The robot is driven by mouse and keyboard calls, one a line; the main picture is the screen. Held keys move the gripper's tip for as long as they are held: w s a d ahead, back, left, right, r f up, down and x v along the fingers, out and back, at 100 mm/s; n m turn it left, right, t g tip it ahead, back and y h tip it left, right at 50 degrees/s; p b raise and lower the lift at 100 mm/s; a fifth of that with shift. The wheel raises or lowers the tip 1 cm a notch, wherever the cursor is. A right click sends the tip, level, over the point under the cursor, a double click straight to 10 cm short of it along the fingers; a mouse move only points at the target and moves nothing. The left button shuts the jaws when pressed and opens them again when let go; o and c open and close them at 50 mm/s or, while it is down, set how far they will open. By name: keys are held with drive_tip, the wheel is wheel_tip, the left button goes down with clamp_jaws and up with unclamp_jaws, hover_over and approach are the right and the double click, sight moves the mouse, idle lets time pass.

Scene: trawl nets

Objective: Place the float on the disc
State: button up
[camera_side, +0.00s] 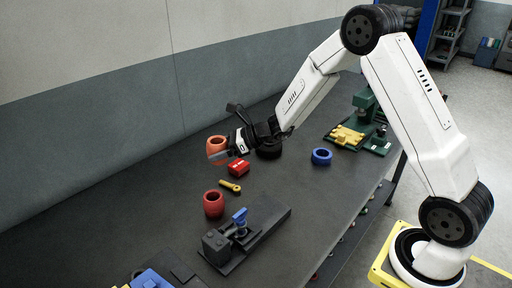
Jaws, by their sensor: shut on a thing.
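My gripper (218,155) is at the left end of my arm, over the far-left part of the dark bench. It is shut on an orange, ring-shaped piece (216,143), which looks like the float. A grey finger crosses the front of this piece and hides part of it. A black round thing (269,153) lies on the bench to the right of my gripper, partly hidden by my wrist. It may be the disc, but I cannot tell for sure.
A red box (238,168) is just below my gripper, with a yellow piece (230,186) and a red ring (213,204) nearer. A blue ring (321,157) lies right. A black fixture with a blue clamp (240,216) stands in front; a green machine (366,105) stands at back right.

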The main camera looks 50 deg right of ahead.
drive_tip(key=s+d+r+m+t+h, duration=0.1)
drive_tip(key=s+d+m+h, duration=0.2)
drive_tip(key=d, duration=0.8)
drive_tip(key=s+d+r+m+t+h, duration=0.2)
drive_tip(key=s+d+m+h, duration=0.2)
drive_tip(key=d, duration=0.7)
drive_tip(key=shift+s+d+r+h, duration=0.15)
drive_tip(key=shift+s+d+h, duration=0.15)
drive_tip(key=shift+s, duration=0.8)
hover_over(270, 145)
drive_tip(key=f, duration=0.8)
drive_tip(key=shift+s+f, duration=0.2)
drive_tip(key=shift+s, duration=0.2)
drive_tip(key=shift+w+d+f, duration=0.1)
drive_tip(key=shift+w+f, duration=0.35)
drive_tip(key=shift+f, duration=0.05)
